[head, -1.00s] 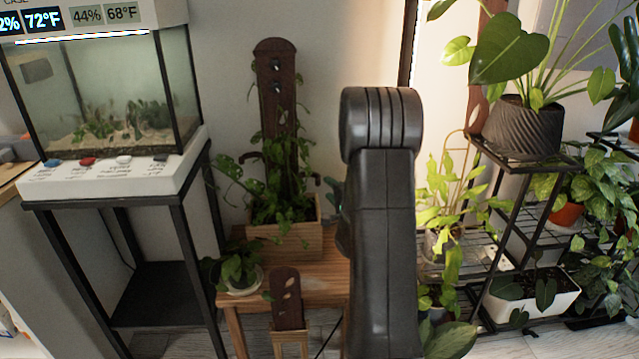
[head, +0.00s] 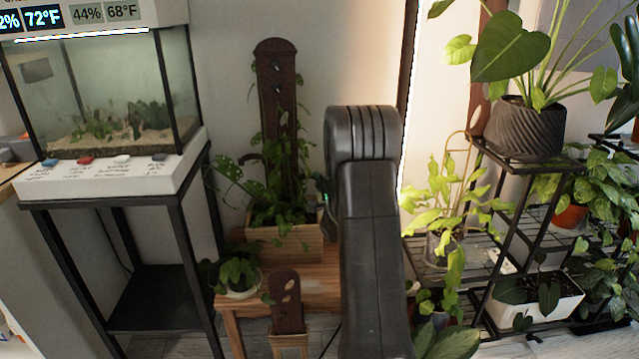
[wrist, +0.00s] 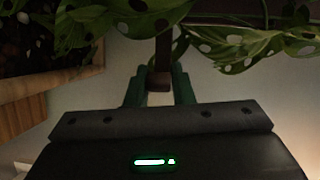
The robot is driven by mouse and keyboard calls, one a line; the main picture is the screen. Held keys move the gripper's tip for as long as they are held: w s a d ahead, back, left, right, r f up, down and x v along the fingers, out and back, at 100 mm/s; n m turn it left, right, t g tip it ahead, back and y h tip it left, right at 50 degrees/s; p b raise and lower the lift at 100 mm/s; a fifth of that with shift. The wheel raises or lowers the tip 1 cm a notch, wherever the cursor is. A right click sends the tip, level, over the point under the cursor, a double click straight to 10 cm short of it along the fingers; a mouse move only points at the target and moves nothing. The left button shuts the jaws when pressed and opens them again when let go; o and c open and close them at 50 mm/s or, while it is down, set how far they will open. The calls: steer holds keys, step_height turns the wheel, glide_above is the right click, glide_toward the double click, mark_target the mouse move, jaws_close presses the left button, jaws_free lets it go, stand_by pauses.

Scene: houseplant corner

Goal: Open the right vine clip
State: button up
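The dark brown vine board (head: 277,110) stands upright in a wooden planter (head: 285,243), with vines climbing it. A left clip (head: 244,158) sticks out from its left side. In the wrist view the right vine clip (wrist: 160,78) is a dark brown bar with a blunt end between my two green fingers. My gripper (wrist: 161,82) appears shut on it, one finger against each side. In the head view my gripper (head: 322,192) is at the right side of the board, mostly hidden behind my arm, and the right clip cannot be made out.
Spotted leaves (wrist: 120,22) hang close above my fingers in the wrist view. The wooden planter also shows there at left (wrist: 40,105). A terrarium (head: 110,100) stands at left, a plant shelf (head: 525,200) at right. A small potted plant (head: 240,275) sits on the wooden bench.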

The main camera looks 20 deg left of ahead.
steer(key=shift+r, duration=0.1)
jaws_close()
steer(key=shift+w+r+n+g+y+p, duration=0.15)
steer(key=shift+w+n+g+y+p, duration=0.2)
steer(key=shift+p, duration=0.75)
steer(key=shift+w+f+n+g+y+p, duration=0.1)
steer(key=shift+f+n+g+y+p, duration=0.1)
steer(key=shift+n+g+y+p, duration=0.25)
steer(key=o, duration=0.8)
jaws_free()
